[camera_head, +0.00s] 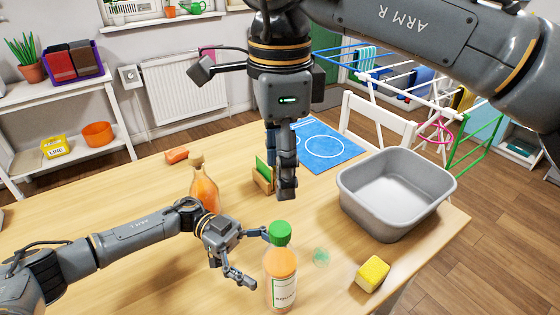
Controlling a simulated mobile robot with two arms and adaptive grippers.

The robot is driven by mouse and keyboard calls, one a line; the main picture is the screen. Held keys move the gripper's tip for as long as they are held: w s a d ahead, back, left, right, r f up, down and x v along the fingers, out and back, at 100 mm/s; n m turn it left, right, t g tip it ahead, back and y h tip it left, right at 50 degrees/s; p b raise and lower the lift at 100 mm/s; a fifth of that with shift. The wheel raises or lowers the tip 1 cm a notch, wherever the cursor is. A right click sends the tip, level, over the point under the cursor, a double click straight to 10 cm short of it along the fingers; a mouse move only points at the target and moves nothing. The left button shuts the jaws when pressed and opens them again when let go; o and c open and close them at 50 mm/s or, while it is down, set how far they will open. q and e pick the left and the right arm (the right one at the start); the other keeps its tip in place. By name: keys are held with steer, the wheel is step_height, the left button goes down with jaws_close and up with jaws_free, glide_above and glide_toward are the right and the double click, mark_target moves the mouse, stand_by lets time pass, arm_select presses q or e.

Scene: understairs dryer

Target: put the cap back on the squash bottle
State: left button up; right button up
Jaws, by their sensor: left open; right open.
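The squash bottle (281,271) stands upright near the table's front edge, with orange liquid and a white label. A green cap (280,233) sits on its top; I cannot tell whether it is fully tightened. My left gripper (256,257) is open just left of the bottle, its fingers spread toward it. I cannot tell whether a finger touches the bottle. My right gripper (282,180) points down behind the bottle, above the table and apart from the cap. It is open and shows nothing held; its fingers overlap in this view.
A glass bottle of orange liquid (205,188) stands behind my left wrist. A wooden holder (262,181) stands beside my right gripper. A grey basin (399,208), yellow sponge (372,274) and faint green disc (321,257) lie right. The blue mat (327,147) is behind.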

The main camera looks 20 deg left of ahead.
arm_select(q)
steer(key=v, duration=0.8)
steer(key=shift+a, duration=0.3)
steer(key=shift+r, duration=0.1)
